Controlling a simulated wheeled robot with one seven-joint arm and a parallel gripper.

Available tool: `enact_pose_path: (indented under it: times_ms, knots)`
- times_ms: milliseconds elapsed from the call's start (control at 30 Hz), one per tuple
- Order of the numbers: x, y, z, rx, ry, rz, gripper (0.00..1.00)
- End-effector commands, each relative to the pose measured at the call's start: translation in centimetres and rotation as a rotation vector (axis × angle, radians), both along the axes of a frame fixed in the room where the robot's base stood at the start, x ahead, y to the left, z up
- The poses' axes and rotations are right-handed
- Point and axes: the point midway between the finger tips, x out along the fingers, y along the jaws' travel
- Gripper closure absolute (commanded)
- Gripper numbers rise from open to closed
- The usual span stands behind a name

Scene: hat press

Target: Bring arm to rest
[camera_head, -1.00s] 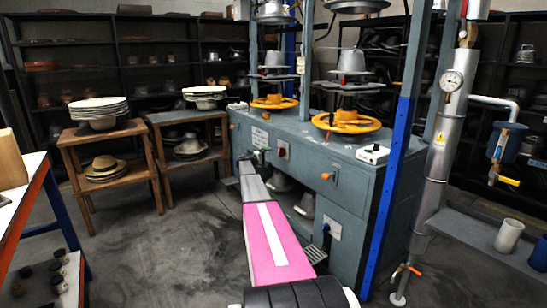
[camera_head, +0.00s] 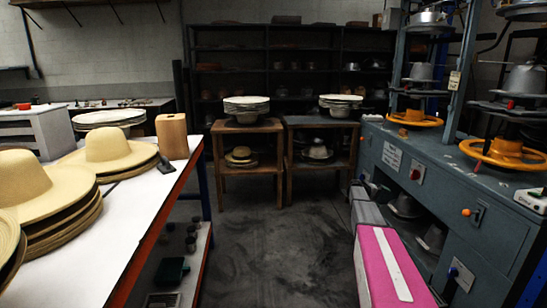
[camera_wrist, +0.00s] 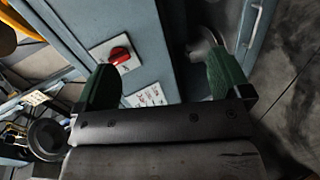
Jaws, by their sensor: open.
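In the wrist view, my gripper (camera_wrist: 160,62) has its two dark green fingers wide apart with nothing between them. Beyond the fingers are the blue-grey side of the hat press and a red knob (camera_wrist: 119,56) on a white plate. In the head view, my pink arm link with a white stripe (camera_head: 392,265) lies low at the right, in front of the press (camera_head: 425,165). My gripper's fingers cannot be made out in that view.
A white-topped table (camera_head: 95,235) with stacks of straw hats (camera_head: 45,195) and a wooden block (camera_head: 172,136) stands at the left. Two wooden stands (camera_head: 247,127) (camera_head: 320,121) and dark shelves (camera_head: 290,60) are at the back. The floor (camera_head: 270,240) between table and press is clear.

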Motion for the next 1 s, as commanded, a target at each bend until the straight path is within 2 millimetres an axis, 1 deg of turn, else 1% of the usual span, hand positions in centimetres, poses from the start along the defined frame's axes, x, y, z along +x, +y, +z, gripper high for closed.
enact_pose_path:
  times_ms: [33,67,100,167,200,267,300,367,400,467,500,567,600,667,700,800,833,900,1000]
  knots:
    - [-3.6,3.0,-0.6,0.061,0.0,0.001,0.04]
    - [-4.9,4.3,-1.0,0.098,0.0,0.0,0.04]
    - [-6.6,6.1,-1.6,0.15,0.0,-0.001,0.04]
    - [-9.3,9.0,-2.4,0.224,0.001,0.0,0.04]
    - [-11.1,10.7,-2.9,0.274,0.002,-0.002,0.04]
    - [-13.8,13.5,-3.7,0.35,0.004,-0.001,0.04]
    - [-15.6,15.3,-4.1,0.399,0.007,-0.001,0.04]
    - [-18.4,18.0,-4.6,0.476,0.011,-0.001,0.04]
    - [-20.3,19.8,-5.0,0.526,0.014,0.0,0.04]
    - [-23.2,22.4,-5.3,0.601,0.02,0.001,0.04]
    - [-25.1,24.2,-5.5,0.652,0.025,0.002,0.04]
    - [-28.0,26.8,-5.6,0.728,0.031,0.002,0.04]
    - [-30.0,28.5,-5.7,0.779,0.037,0.002,0.04]
    - [-33.0,31.0,-5.7,0.855,0.046,0.004,0.04]
    - [-34.9,32.6,-5.6,0.903,0.051,0.004,0.04]
    - [-39.1,36.0,-5.3,1.014,0.064,0.005,0.04]
    - [-40.1,36.9,-5.1,1.042,0.067,0.005,0.04]
    - [-42.1,38.6,-4.9,1.099,0.073,0.005,0.04]
    - [-43.9,40.1,-4.6,1.154,0.08,0.004,0.04]
